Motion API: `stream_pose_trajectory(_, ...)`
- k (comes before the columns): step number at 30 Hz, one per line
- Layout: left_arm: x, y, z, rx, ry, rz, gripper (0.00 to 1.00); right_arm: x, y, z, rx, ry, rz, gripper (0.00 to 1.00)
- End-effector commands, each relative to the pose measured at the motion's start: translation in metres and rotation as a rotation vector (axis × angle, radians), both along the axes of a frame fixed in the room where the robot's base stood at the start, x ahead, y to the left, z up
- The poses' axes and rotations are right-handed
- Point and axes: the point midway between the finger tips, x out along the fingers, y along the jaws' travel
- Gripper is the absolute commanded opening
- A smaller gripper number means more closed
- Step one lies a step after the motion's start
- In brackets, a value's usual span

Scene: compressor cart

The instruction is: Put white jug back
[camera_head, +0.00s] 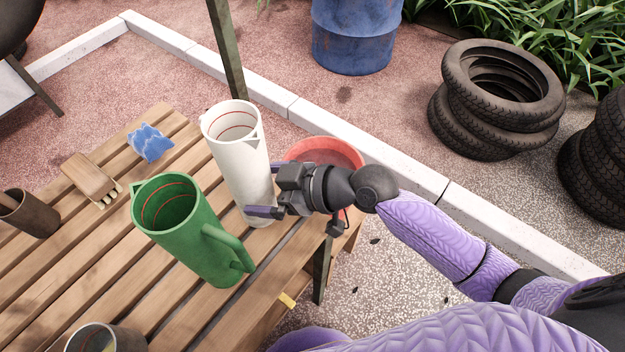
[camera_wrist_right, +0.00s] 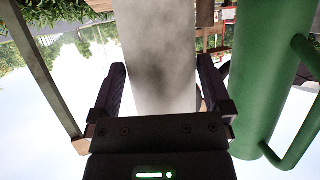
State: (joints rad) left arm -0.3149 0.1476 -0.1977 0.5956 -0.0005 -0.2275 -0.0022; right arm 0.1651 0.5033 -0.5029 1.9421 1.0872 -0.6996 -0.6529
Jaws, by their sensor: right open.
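The white jug (camera_head: 238,150) stands upright on the slatted wooden table (camera_head: 110,255), near its right edge. My right gripper (camera_head: 266,190) is at the jug's lower part, coming in from the right. In the right wrist view, the jug (camera_wrist_right: 157,50) fills the space between the two open fingers (camera_wrist_right: 162,82), with one finger on each side. Narrow gaps seem to show beside it; contact is hard to judge. The jug's handle is not visible. My left gripper is not in view.
A green jug (camera_head: 190,235) stands close to the left of the white jug, its handle towards my gripper. A brush (camera_head: 90,178), blue item (camera_head: 150,143) and brown cup (camera_head: 30,215) are further left.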

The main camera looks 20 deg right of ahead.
Motion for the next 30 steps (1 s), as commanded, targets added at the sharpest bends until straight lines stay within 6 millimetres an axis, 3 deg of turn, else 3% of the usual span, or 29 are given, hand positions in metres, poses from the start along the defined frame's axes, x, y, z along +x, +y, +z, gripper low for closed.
stream_pose_trajectory(13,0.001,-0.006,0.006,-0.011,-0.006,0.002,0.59,-0.05,-0.081,0.039,-0.005,0.003,0.0,1.0)
stream_pose_trajectory(30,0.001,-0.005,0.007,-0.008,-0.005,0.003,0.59,-0.052,-0.09,0.044,-0.004,0.002,-0.009,1.0)
